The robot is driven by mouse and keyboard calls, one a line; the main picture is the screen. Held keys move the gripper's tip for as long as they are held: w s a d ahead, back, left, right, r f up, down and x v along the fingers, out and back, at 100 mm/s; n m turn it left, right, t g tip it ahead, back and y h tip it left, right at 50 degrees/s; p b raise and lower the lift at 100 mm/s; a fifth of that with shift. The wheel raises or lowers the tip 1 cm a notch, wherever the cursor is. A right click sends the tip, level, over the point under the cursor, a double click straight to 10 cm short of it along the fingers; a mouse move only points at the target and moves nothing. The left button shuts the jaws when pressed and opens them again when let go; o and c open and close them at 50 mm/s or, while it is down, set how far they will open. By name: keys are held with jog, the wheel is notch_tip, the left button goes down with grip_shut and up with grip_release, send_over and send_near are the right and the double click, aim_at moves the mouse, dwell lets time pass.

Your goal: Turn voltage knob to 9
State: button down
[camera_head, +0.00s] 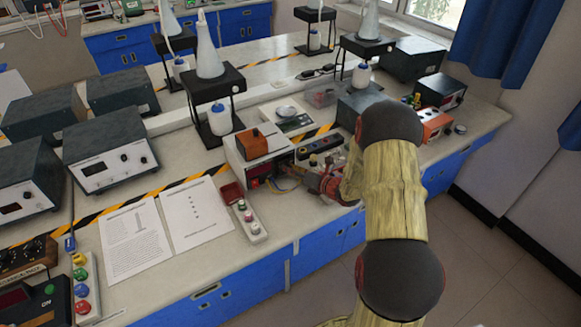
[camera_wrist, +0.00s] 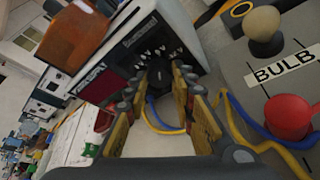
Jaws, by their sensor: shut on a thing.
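A white power supply box with a red display stands on the bench; it shows in the head view (camera_head: 248,152) and at the top of the wrist view (camera_wrist: 170,22). In the wrist view a black knob (camera_wrist: 160,77) is at the box's front face, between my gripper's fingertips. My gripper (camera_wrist: 162,92) is shut on this knob. In the head view my gripper (camera_head: 318,181) is at the front of the box, partly hidden by my arm. The knob's pointer and any number marks on its dial are too small or hidden to read.
An orange-brown block (camera_wrist: 72,36) sits on top of the box. Blue and yellow wires run below the knob, close to my fingers. A grey board labelled BULB (camera_wrist: 285,65) with a red cap (camera_wrist: 289,117) is at the right. Papers (camera_head: 195,213) lie left of the box.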

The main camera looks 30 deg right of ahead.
jog(key=shift+m, duration=0.3)
dwell(0.4)
jog(key=c, duration=1.6)
grip_release()
jog(key=shift+o, duration=0.5)
jog(key=v, duration=1.2)
jog(key=shift+d+f, duration=0.15)
